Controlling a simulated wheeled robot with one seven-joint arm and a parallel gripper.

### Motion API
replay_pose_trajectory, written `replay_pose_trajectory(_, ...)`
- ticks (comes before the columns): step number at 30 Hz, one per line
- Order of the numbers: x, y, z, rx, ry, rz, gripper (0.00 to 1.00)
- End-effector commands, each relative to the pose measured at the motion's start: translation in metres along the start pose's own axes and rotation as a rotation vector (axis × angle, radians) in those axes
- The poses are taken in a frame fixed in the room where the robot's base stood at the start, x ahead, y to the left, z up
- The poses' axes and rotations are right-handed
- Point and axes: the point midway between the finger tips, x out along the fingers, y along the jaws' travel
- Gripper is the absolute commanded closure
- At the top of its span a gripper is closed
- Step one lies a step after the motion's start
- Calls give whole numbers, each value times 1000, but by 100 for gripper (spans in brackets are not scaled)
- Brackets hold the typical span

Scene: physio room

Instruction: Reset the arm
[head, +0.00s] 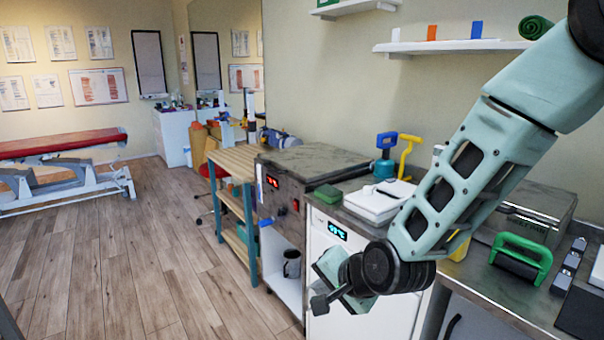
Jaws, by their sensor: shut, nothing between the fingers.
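My arm reaches in from the upper right and bends down across the right half of the head view. My gripper (319,304) is at the arm's lower end, in front of the white cabinet with a lit display (337,230). It is shut and empty. It hangs in the air below the worktop's level, left of the dark wrist joint. The wrist hides part of the gripper and part of the cabinet.
The counter (478,302) at right holds a green-handled roller (521,262) and a metal case. A white box (380,200) lies partly behind my arm. A wooden trolley (235,163) and red treatment table (62,143) stand left. The wooden floor (130,260) is clear.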

Motion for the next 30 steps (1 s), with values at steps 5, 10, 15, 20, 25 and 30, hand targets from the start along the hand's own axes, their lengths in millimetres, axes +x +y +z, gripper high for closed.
replay_pose_trajectory(5,-89,9,52,-465,-215,175,100)
replay_pose_trajectory(10,-175,42,85,-863,-434,321,100)
replay_pose_trajectory(15,-237,72,100,-1112,-606,410,100)
replay_pose_trajectory(20,-260,86,104,-1203,-682,443,100)
replay_pose_trajectory(25,-262,88,104,-1211,-691,446,100)
replay_pose_trajectory(30,-261,87,104,-1209,-690,446,100)
